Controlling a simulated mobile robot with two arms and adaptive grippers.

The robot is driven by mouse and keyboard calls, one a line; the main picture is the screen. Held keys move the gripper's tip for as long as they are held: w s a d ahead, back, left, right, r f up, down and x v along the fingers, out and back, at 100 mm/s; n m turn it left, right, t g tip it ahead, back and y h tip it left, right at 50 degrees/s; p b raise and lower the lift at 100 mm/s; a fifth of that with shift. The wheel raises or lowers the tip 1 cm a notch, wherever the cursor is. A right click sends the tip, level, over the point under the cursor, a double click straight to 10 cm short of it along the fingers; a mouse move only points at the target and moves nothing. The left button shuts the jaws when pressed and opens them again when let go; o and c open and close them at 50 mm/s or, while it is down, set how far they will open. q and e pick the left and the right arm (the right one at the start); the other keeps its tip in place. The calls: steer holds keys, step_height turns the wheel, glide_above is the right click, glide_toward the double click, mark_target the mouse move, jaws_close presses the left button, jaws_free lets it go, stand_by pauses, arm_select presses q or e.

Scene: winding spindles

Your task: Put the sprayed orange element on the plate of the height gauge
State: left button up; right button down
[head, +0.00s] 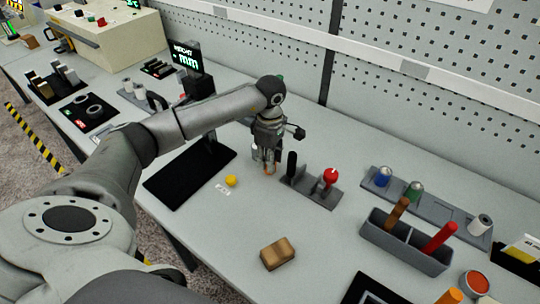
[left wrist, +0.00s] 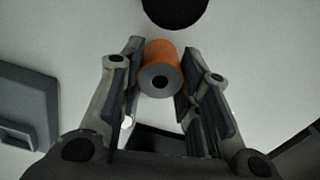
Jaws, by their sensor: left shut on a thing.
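My left gripper (head: 266,166) points down over the middle of the table. It is shut on the orange element (left wrist: 165,55), a short cylinder with a grey end face and a dark hole, held between the two fingers in the left wrist view. In the head view only a small bit of orange (head: 269,170) shows at the fingertips. The height gauge's display (head: 187,56) reads "HEIGHT -- mm" and stands at the back left. A flat black plate (head: 190,180) lies left of my gripper; my arm partly hides what stands behind it. My right gripper is out of view.
A grey stand with a black handle and red knob (head: 331,175) is close right of my gripper. A yellow ball (head: 231,181) lies by the black plate. A wooden block (head: 277,253) lies in front. A grey bin (head: 405,245) and bottle rack (head: 440,214) are right.

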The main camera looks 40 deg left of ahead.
arm_select(q)
steer(key=shift+f, duration=0.1)
steer(key=shift+f, duration=0.15)
steer(key=o, duration=1)
steer(key=shift+r, duration=0.2)
